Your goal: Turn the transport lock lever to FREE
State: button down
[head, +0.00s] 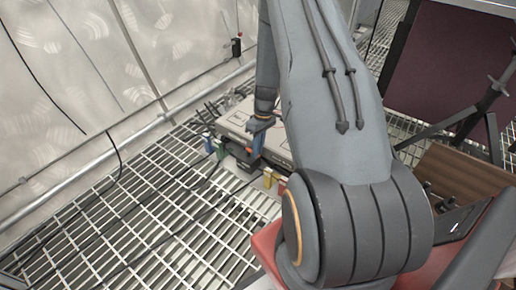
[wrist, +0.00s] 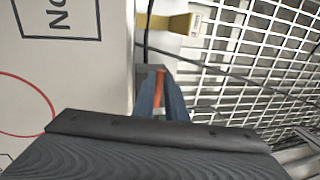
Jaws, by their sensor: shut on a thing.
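A pale case (head: 238,121) lies on the steel grating. My gripper (head: 256,150) points down at its near edge. In the wrist view the case's pale face (wrist: 85,70) fills the left side, with a black-framed marking and part of a red circle. My gripper's blue-grey fingers (wrist: 160,98) are closed around a narrow orange-red piece (wrist: 160,76), which looks like the transport lock lever, beside the case's edge. The fingers cover most of the lever. I cannot read its FREE mark or tell its exact angle.
A yellow tag (wrist: 172,23) with a white label sits just beyond the fingers. Blue, green, yellow and red pieces line the case's near side, including a green one (head: 220,149). Dark cables cross the grating (head: 150,220). An open brown box (head: 465,175) stands at right.

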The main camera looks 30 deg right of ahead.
jog(key=a+m+p, duration=0.1)
jog(key=m+p, duration=0.2)
jog(key=a+m+t+p, duration=0.1)
jog(key=m+p, duration=0.2)
jog(key=a+m+p, duration=0.1)
jog(key=m+p, duration=0.2)
jog(key=shift+s+a+r+t, duration=0.15)
jog(key=shift+a+t, duration=0.15)
jog(key=shift+w+a+m+t+h+p, duration=0.15)
jog(key=shift+w+a+m+h+p, duration=0.2)
jog(key=shift+m+p, duration=0.95)
jog(key=shift+w+a+m+t+h+p, duration=0.15)
jog(key=shift+w+a+m+p, duration=0.3)
jog(key=shift+m+p, duration=0.8)
jog(key=shift+w+a+m+t+h+p, duration=0.2)
jog(key=shift+w+a+m+p, duration=0.2)
jog(key=shift+m+p, duration=0.9)
jog(key=shift+m+b, duration=0.35)
jog(key=shift+m, duration=0.1)
jog(key=c, duration=1.8)
grip_release()
